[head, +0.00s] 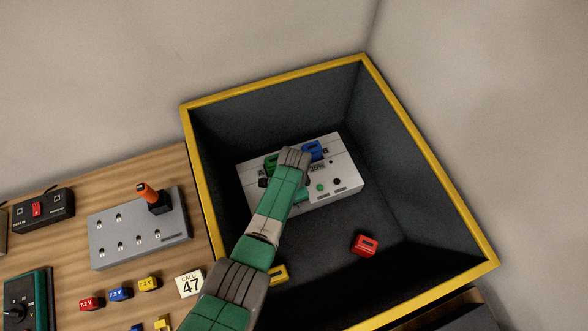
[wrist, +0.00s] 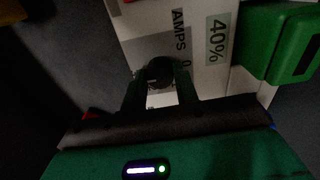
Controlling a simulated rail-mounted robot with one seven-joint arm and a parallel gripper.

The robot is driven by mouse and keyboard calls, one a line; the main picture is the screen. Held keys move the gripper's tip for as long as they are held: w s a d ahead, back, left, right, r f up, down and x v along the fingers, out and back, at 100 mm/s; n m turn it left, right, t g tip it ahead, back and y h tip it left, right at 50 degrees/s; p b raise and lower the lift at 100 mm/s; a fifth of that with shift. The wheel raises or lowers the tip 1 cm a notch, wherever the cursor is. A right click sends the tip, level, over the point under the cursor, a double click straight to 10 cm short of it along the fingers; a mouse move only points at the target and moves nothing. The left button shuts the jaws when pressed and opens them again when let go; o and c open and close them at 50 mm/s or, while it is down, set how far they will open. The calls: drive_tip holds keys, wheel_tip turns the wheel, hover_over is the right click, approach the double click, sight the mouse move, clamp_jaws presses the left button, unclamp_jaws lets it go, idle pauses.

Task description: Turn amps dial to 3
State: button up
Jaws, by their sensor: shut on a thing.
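The amps dial (wrist: 160,70) is a dark round knob beside the printed word "AMPS" in the wrist view. My gripper (wrist: 160,90) is shut on it, one finger on each side. The dial's pointer and setting cannot be read; only a "0" shows near the label. The dial sits on a white control box (head: 346,174), which lies in the dark bin in the head view. My arm covers the middle of the box there.
The bin has a yellow rim (head: 425,150). Blue (head: 313,150) and green (head: 271,163) blocks are on the box; the green one also shows close in the wrist view (wrist: 275,45). A red block (head: 365,244) and a yellow block (head: 279,274) lie on the bin floor. A wooden bench with switch panels is at left.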

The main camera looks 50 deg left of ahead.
drive_tip(key=shift+m, duration=0.5)
drive_tip(key=o, duration=1)
drive_tip(key=shift+c, duration=0.2)
drive_tip(key=shift+r+p, duration=2.05)
drive_tip(key=shift+r, duration=1.85)
